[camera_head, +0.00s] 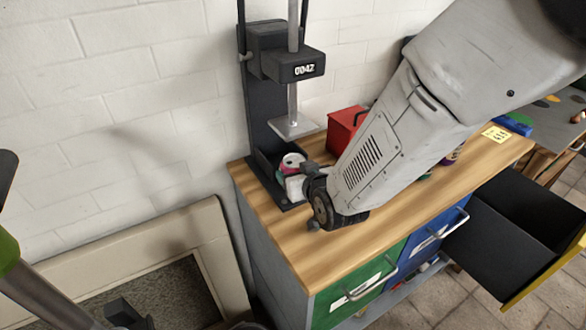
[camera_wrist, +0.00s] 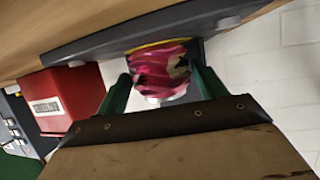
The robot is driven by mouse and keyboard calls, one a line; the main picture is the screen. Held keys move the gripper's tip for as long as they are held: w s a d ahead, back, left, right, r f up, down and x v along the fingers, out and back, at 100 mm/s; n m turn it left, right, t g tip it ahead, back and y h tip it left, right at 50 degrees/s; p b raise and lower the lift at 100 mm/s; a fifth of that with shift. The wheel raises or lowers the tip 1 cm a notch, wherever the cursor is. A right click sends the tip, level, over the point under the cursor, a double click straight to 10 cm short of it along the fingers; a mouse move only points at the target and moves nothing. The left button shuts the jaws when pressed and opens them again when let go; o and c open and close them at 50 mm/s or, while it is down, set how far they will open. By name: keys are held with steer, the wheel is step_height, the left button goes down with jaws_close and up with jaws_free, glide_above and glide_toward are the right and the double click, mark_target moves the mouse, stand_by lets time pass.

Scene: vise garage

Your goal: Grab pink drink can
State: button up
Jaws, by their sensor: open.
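The pink drink can (camera_wrist: 160,66) has dark and pale patches and shows between the two green fingertips of my gripper (camera_wrist: 161,76) in the wrist view. My gripper is open, and I cannot tell whether either finger touches the can. In the head view the can (camera_head: 293,161) stands on the base of a dark press, under its plate. My gripper (camera_head: 291,183) is right in front of it there and hides its lower part.
The press (camera_head: 262,118) stands against the white brick wall on a wooden-topped cabinet (camera_head: 290,240). A red box (camera_head: 345,125) is just right of the press; it also shows in the wrist view (camera_wrist: 75,92). An open black drawer (camera_head: 510,225) juts out at right.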

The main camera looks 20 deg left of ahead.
steer(key=c, duration=0.8)
